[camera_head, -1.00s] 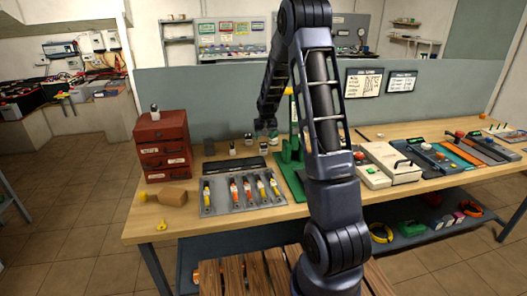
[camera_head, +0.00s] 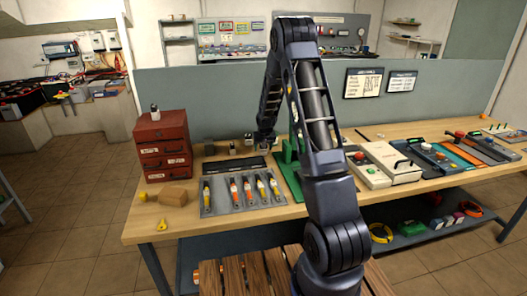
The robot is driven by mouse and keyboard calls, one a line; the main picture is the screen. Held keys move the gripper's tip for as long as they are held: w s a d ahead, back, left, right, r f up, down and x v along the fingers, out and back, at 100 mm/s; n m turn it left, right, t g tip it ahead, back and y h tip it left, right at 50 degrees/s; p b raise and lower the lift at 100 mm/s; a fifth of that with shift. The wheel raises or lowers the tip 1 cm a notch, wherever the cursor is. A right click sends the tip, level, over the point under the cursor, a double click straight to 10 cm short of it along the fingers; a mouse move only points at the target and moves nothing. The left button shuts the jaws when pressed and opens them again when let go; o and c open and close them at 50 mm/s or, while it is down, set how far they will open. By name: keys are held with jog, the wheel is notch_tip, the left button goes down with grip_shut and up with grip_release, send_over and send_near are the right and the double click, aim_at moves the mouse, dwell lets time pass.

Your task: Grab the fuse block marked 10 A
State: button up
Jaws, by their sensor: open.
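Several small blocks stand in a row at the back of the bench, left of the green stand. One pale-topped block (camera_head: 233,148) stands there, and another (camera_head: 248,141) is just left of my gripper. One more small block (camera_head: 155,112) sits on top of the red drawer cabinet. Any 10 A marking is too small to read. My gripper (camera_head: 264,143) is open, low over the back of the bench at the right end of the row. My arm and fingers hide what is directly below and behind them.
A grey tray (camera_head: 222,206) of yellow and red tools lies in front of the row. The red drawer cabinet (camera_head: 163,147) stands left, and a green stand (camera_head: 289,153) rises close right of my gripper. A grey panel (camera_head: 200,88) backs the bench.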

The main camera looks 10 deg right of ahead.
jog(key=c, duration=1.1)
jog(key=shift+r, duration=0.15)
